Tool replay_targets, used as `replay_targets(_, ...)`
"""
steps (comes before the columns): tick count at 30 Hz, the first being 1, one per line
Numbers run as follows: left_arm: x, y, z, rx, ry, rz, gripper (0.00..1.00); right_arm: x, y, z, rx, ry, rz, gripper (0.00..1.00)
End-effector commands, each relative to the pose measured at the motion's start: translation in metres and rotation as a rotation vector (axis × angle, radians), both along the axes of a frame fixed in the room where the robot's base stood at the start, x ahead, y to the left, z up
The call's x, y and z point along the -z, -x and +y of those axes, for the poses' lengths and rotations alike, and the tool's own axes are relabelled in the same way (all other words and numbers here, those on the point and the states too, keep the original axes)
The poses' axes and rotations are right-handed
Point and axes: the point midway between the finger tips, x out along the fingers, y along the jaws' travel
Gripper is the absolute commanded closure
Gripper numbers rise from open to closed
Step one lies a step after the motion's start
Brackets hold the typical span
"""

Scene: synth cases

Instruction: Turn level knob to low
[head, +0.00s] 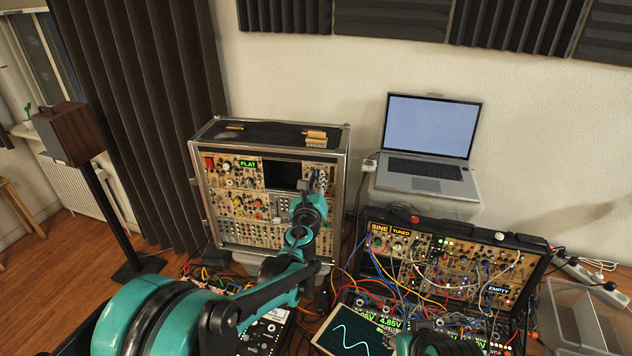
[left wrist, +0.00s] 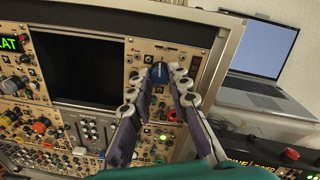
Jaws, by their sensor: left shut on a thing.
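The tall synth case (head: 270,244) stands upright at the centre left in the head view. In the head view the left gripper (head: 318,184) is at the panel's right side, and the wrist hides the knob. The knob's label and pointer are too small to read. A green display (head: 248,164) reads FLAT. My right gripper cannot be made out.
A second synth case (head: 515,241) with many patch cables lies open at the right. A laptop (head: 425,174) stands behind it. Several small knobs and a green-lit button surround the gripped knob. Loose cables lie below the tall case.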

Motion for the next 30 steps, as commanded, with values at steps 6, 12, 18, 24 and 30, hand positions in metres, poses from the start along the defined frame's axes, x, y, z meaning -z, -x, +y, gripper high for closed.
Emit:
replay_targets(6, 0.001, 0.0, 0.0, -0.001, 0.184, 0.033, 1.0, 0.007, 0.0, 0.0, 0.0, 0.0, 0.0, 0.6)
replay_targets(12, 0.0, 0.0, 0.0, -0.001, 0.372, 0.066, 1.0, 0.011, 0.0, 0.0, 0.0, 0.0, 0.0, 0.6)
replay_targets(18, 0.0, 0.0, 0.001, -0.001, 0.56, 0.099, 1.0, 0.015, 0.0, 0.0, 0.0, 0.0, 0.0, 0.6)
replay_targets(24, 0.0, 0.0, 0.001, -0.002, 0.747, 0.132, 1.0, 0.019, 0.0, 0.0, 0.0, 0.0, 0.0, 0.6)
replay_targets(30, 0.0, 0.0, 0.001, -0.001, 0.935, 0.165, 1.0, 0.022, 0.0, 0.0, 0.0, 0.0, 0.0, 0.6)
